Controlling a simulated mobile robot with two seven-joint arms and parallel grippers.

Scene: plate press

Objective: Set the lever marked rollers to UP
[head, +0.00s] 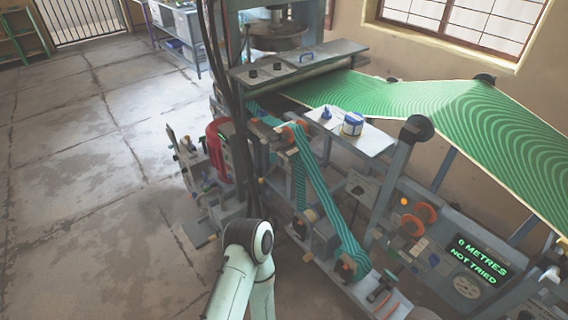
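I cannot make out a lever with a readable "rollers" mark. The press machine (300,62) stands in the middle of the head view, with small levers, knobs and rollers along its near side. A small grey panel with a dark knob (361,188) sits below the white shelf. An orange-handled part (379,289) is low at the front. Any marks on these are too small to read. One of my pale arms rises from the bottom centre to a dark-ringed joint; no fingers show on it. Neither gripper is in view.
A green patterned web (470,110) runs to the right. A teal striped belt (322,205) loops down the machine's front. A blue-and-white tub (352,123) stands on the white shelf (375,140). A display (478,262) reads "0 METRES NOT TRIED". Floor at left is clear.

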